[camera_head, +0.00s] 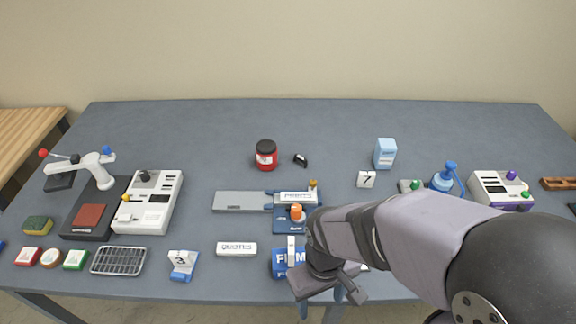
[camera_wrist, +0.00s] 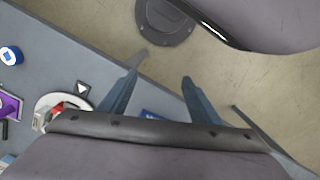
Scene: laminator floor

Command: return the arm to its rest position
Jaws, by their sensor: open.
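My gripper (camera_head: 320,306) is at the front edge of the grey-blue table (camera_head: 350,120), right of centre in the head view, with my arm reaching in from the lower right. In the wrist view its two blue-grey fingers (camera_wrist: 160,78) are spread apart with nothing between them. Beyond the fingers lie the table edge and the beige floor (camera_wrist: 262,92). My wrist partly covers a blue box with white lettering (camera_head: 279,263) in the head view. No rest position is marked in either view.
A laminator-like device (camera_head: 295,215) stands just behind my gripper. A blue bottle (camera_head: 446,178) and a white-purple device (camera_head: 500,188) stand right. The table's back is clear.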

